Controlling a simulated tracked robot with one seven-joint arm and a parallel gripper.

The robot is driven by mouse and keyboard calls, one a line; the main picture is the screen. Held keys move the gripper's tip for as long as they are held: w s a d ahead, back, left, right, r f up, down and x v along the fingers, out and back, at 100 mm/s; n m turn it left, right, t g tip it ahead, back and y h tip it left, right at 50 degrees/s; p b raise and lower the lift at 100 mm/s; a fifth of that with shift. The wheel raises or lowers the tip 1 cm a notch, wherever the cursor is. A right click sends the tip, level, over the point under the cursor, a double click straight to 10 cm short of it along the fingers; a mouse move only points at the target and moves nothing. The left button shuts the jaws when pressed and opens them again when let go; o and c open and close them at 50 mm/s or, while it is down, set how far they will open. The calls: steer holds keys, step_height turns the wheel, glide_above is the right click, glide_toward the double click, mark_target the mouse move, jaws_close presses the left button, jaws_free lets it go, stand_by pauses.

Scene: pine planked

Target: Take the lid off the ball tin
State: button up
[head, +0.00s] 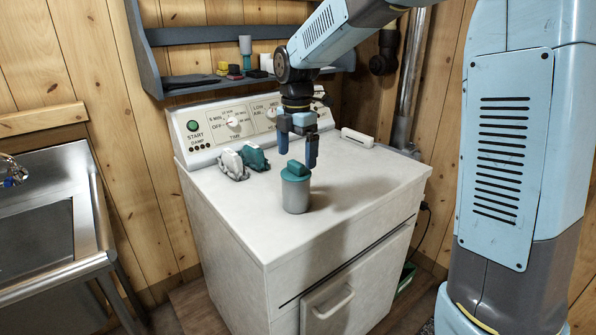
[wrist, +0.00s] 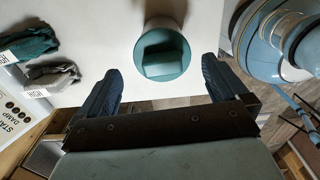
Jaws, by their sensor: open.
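The ball tin (head: 296,196) is a grey cylinder standing upright on the white dryer top. Its teal lid (head: 295,172) is on it, with a raised block-shaped grip on top. In the wrist view the lid (wrist: 162,55) shows from above, beyond and between the fingertips, and hides most of the tin. My gripper (head: 298,150) is open and empty, pointing down, above and just behind the tin. In the wrist view its two dark fingers (wrist: 160,88) are spread wide, apart from the lid.
A grey folded cloth (head: 230,164) and a teal folded cloth (head: 254,157) lie left of the tin, near the control panel (head: 233,123). A white box (head: 358,138) lies at the back right. A blue shelf (head: 200,84) with small items hangs above. The dryer top's front (head: 340,208) is clear.

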mark_target(296, 162)
steer(key=shift+s+a+f, duration=0.1)
steer(key=shift+s+f, duration=0.05)
steer(key=shift+f, duration=1.6)
steer(key=shift+c, duration=0.3)
steer(key=c, duration=0.8)
